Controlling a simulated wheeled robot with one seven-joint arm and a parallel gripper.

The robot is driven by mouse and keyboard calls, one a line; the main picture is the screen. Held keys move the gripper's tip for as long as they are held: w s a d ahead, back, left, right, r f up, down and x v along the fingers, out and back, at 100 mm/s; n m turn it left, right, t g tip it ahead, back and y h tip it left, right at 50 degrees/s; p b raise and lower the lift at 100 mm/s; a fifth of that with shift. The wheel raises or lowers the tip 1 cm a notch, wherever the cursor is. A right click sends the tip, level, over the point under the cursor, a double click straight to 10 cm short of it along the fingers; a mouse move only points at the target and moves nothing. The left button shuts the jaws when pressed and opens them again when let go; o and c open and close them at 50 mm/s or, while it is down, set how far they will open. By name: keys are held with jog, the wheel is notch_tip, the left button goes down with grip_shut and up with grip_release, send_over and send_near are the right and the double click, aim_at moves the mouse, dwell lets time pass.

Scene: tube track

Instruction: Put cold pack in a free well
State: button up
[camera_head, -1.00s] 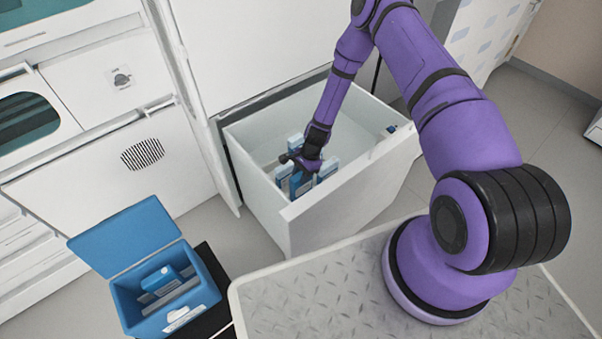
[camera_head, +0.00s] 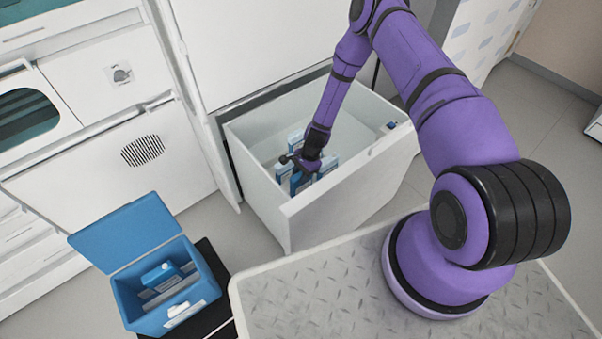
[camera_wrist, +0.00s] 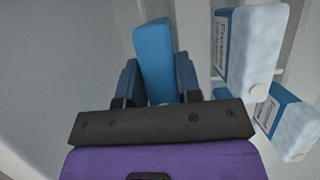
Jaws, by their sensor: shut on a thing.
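My gripper (camera_head: 299,172) is down inside the open white drawer (camera_head: 253,170). In the wrist view, my gripper (camera_wrist: 158,84) is shut on a blue cold pack (camera_wrist: 154,50), with one dark finger on each side of it. The held pack (camera_head: 296,181) is partly hidden by the gripper in the head view. The blue cool box (camera_head: 141,316) stands open at the lower left. A blue pack (camera_head: 158,273) sits inside it among grey dividers, with open slots beside it.
Other packs with frosty white faces (camera_wrist: 262,50) stand close to the right of my gripper in the wrist view. The drawer's front wall (camera_head: 340,200) rises between my gripper and the metal-plate platform (camera_head: 310,290). The box's lid (camera_head: 125,233) is raised.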

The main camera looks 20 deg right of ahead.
jog(key=shift+f, duration=0.45)
jog(key=shift+f, duration=0.3)
jog(key=o, duration=1.1)
jog(key=v, duration=1)
jog(key=shift+d+r, duration=0.15)
jog(key=shift+r, duration=0.25)
